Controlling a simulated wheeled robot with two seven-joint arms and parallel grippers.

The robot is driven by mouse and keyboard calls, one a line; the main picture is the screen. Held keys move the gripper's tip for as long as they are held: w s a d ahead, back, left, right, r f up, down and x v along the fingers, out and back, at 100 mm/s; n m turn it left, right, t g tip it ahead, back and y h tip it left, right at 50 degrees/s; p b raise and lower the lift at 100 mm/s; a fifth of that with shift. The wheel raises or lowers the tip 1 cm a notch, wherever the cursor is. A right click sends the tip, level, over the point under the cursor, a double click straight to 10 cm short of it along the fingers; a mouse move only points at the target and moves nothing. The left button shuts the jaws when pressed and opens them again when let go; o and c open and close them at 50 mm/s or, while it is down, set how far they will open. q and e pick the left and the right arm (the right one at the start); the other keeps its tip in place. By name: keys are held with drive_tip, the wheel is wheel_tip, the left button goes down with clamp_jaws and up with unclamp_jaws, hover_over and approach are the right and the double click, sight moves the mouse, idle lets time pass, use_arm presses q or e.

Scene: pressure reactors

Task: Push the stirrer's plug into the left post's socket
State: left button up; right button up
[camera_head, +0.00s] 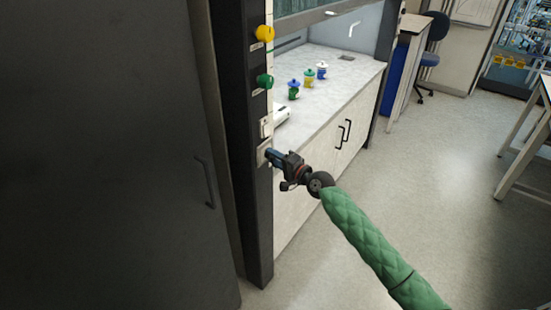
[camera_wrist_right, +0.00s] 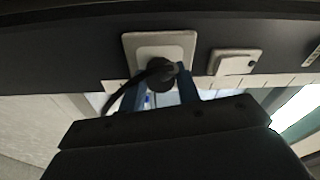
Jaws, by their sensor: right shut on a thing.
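The left post (camera_head: 257,215) is a dark upright at the front of the fume hood. Its socket (camera_head: 262,150) is a pale square plate low on the post; it fills the upper middle of the wrist view (camera_wrist_right: 132,45). The black plug (camera_wrist_right: 160,74) sits in front of the plate's middle, its cable curving off to the left. My right gripper (camera_head: 270,154) is shut on the plug, its blue fingers (camera_wrist_right: 160,88) on either side. Whether the plug's pins are inside the socket is hidden. A white device, perhaps the stirrer (camera_head: 282,114), shows partly behind the post. My left gripper is out of view.
A pale switch plate (camera_head: 266,127) sits just above the socket. Yellow (camera_head: 265,33) and green (camera_head: 265,81) knobs stick out higher on the post. Several small coloured vessels (camera_head: 308,75) stand on the worktop.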

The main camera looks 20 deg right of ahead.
drive_tip(key=shift+w+a, duration=0.1)
drive_tip(key=o, duration=1)
use_arm(q)
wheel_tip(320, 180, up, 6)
drive_tip(key=b, duration=0.2)
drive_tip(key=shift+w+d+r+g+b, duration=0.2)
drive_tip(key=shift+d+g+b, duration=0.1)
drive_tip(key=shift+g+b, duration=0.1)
use_arm(e)
drive_tip(key=shift+v, duration=3.85)
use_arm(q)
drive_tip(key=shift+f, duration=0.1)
use_arm(e)
drive_tip(key=shift+f+n, duration=0.1)
drive_tip(key=shift+n, duration=0.2)
